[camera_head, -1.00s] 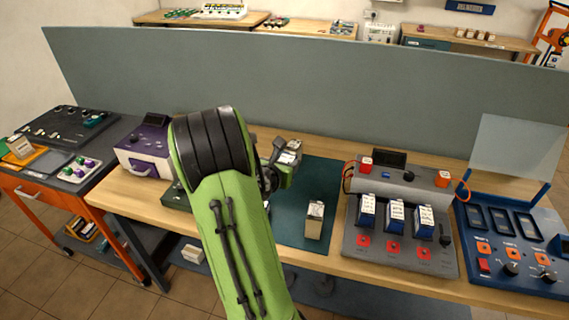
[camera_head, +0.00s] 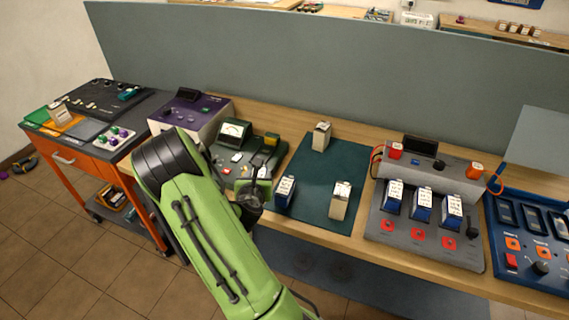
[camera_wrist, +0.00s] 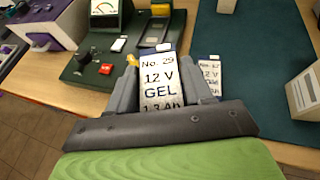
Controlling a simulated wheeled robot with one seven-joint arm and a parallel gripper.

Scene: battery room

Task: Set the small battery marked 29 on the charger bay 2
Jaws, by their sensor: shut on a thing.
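My gripper (camera_wrist: 165,85) is shut on the small battery marked No. 29 (camera_wrist: 158,77), whose white label reads 12 V GEL. In the wrist view the battery sits between the fingers, in front of the green tester. In the head view my gripper (camera_head: 258,192) is at the mat's left edge; the held battery is hard to make out there. A grey charging unit (camera_head: 378,222) to the right carries three blue batteries (camera_head: 422,205) in a row. A blue unit (camera_head: 505,245) at the far right shows empty slots. I cannot read any bay numbers.
The dark green mat (camera_head: 312,185) carries a blue battery (camera_head: 285,190) close beside my gripper and two pale batteries (camera_head: 340,200) (camera_head: 321,136). The green tester (camera_head: 233,150) and purple unit (camera_head: 188,115) stand left. A grey partition (camera_head: 300,75) runs behind.

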